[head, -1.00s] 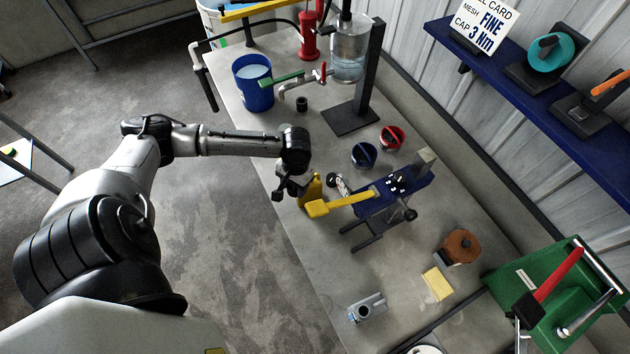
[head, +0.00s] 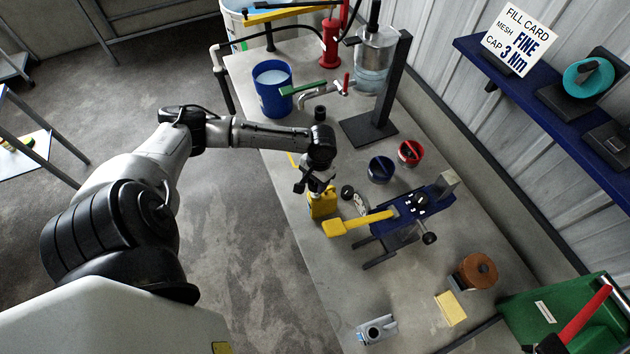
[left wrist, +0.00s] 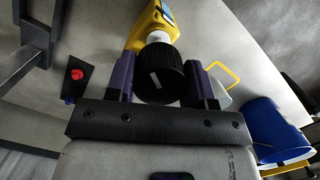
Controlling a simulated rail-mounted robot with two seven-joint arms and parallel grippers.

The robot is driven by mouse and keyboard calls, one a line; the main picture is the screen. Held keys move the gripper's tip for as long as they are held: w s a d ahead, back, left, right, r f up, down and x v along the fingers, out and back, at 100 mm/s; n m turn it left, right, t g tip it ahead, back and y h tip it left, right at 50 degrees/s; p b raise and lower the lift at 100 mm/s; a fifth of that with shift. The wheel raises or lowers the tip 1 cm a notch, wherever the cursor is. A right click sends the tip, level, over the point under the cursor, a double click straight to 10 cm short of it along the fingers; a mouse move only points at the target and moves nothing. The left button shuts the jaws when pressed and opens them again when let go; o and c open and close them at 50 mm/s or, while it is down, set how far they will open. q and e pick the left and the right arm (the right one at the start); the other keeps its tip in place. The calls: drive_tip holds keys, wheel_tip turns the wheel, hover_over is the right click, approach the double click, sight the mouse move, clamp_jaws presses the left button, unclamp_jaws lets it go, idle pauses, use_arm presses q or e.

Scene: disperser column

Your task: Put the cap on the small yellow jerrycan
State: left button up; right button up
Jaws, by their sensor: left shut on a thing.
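The small yellow jerrycan (head: 321,205) stands on the bench, below my left gripper (head: 318,184) in the head view. In the left wrist view, the jerrycan (left wrist: 152,22) shows its yellow body and white neck beyond the fingers. My left gripper (left wrist: 160,82) is shut on a black ribbed cap (left wrist: 160,74), one dark finger on each side. The cap overlaps the white neck in this view; I cannot tell whether it is seated on it. My right gripper is in neither view.
A blue stand (head: 412,208) with a yellow-handled tool (head: 352,224) is close to the jerrycan's right. A blue bucket (head: 273,100) and a metal tap are farther back. Blue and red round pieces (head: 410,153) lie behind the stand. The front bench holds a yellow block (head: 450,308).

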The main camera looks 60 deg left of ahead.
use_arm(q)
drive_tip(key=shift+f+b, duration=1.7)
drive_tip(key=shift+b, duration=0.45)
drive_tip(key=shift+f+p, duration=0.3)
drive_tip(key=shift+f, duration=0.3)
drive_tip(key=shift+p, duration=0.4)
drive_tip(key=shift+f, duration=0.1)
drive_tip(key=shift+p, duration=0.8)
idle(0.4)
